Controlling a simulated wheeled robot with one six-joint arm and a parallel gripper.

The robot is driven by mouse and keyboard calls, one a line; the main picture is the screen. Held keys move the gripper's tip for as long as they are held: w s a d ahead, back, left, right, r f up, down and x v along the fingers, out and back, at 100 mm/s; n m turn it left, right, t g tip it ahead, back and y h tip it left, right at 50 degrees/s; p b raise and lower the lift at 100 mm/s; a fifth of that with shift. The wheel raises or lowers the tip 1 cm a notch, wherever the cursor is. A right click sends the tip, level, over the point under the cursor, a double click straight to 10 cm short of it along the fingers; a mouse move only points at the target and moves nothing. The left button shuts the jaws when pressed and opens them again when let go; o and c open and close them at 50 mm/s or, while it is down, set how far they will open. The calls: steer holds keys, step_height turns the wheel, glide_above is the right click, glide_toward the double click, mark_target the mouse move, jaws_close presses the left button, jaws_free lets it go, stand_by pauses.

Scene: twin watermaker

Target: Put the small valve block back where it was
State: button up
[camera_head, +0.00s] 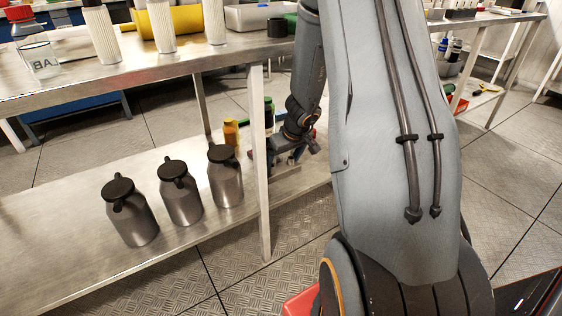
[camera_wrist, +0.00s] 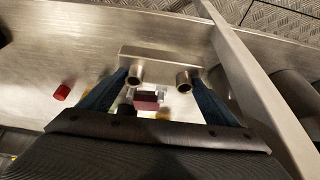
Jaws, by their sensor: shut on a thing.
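My gripper (camera_wrist: 160,75) shows in the wrist view with its two blue fingers on either side of a grey metal block with two round ports, which I take for the small valve block (camera_wrist: 160,58). It is shut on this block. I cannot tell whether the block touches the lower shelf (camera_wrist: 60,45) or hangs just above it. In the head view my gripper (camera_head: 292,153) is low over the lower shelf (camera_head: 80,255), behind the table leg, and the block is not clearly visible there. A dark red and white item (camera_wrist: 147,99) shows below the block, between the fingers.
A metal table leg (camera_wrist: 255,80) stands close on the right of my gripper in the wrist view. A red cylinder (camera_wrist: 62,92) lies to the left. In the head view, three steel canisters (camera_head: 181,195) and an orange bottle (camera_head: 231,132) stand on the shelf, under the tabletop (camera_head: 150,75).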

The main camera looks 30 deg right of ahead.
mark_target(284, 170)
steer(key=shift+f+b, duration=1.85)
steer(key=shift+f, duration=0.95)
steer(key=shift+f, duration=0.15)
steer(key=o, duration=2)
steer(key=p+v, duration=0.5)
steer(key=v, duration=0.7)
steer(key=shift+s, duration=0.1)
